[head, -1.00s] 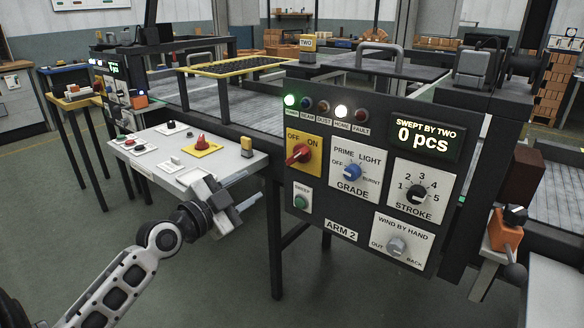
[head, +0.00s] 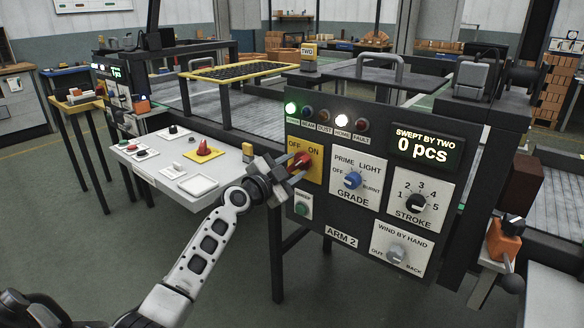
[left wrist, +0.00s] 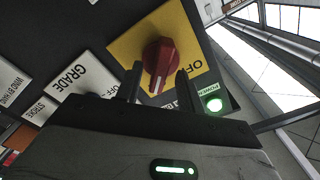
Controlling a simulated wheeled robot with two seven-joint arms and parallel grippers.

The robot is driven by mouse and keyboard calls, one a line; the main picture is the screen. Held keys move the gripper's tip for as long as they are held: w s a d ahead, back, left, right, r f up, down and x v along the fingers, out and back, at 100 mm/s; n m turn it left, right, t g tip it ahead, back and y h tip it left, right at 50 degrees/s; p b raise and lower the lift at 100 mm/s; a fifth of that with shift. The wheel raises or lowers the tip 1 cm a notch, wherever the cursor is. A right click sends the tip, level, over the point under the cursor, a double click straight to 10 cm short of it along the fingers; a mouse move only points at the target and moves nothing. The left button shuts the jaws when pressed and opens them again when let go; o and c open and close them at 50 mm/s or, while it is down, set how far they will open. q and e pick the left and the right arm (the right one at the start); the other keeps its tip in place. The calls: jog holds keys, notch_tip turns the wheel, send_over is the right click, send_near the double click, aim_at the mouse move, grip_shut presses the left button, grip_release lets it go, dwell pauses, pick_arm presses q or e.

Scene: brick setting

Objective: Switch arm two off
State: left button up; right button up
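The ARM 2 panel (head: 342,238) carries a red rotary switch (head: 303,160) on a yellow OFF/ON plate (head: 316,175). My left gripper (head: 291,168) is at this switch, pointing at the panel. In the left wrist view the red switch (left wrist: 158,62) stands just ahead of the two open fingertips (left wrist: 158,80), roughly between them; I cannot tell if they touch it. The green lamp at the panel's top left (head: 291,109) is lit, and it also glows in the left wrist view (left wrist: 213,103). My right gripper is not in view.
Beside the switch are the GRADE knob (head: 352,180), the STROKE knob (head: 417,201), the WIND BY HAND knob (head: 396,253) and a green SWEEP button (head: 302,208). A white side table with buttons (head: 217,165) stands left of the panel.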

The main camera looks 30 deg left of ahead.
pick_arm(q)
jog(key=shift+w, duration=0.1)
grip_shut()
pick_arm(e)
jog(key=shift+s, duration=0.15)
pick_arm(q)
jog(key=shift+n, duration=0.5)
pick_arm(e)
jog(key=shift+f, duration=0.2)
pick_arm(q)
jog(key=n+b, duration=0.1)
jog(key=n, duration=0.2)
jog(key=shift+b, duration=0.35)
jog(key=n, duration=0.3)
jog(key=shift+a+n, duration=0.1)
jog(key=shift+n, duration=0.2)
jog(key=n, duration=0.3)
jog(key=shift+n, duration=0.3)
jog(key=n, duration=0.5)
jog(key=shift+a+n, duration=0.15)
jog(key=shift+n, duration=0.15)
jog(key=shift+f+n, duration=0.1)
jog(key=shift+n, duration=0.5)
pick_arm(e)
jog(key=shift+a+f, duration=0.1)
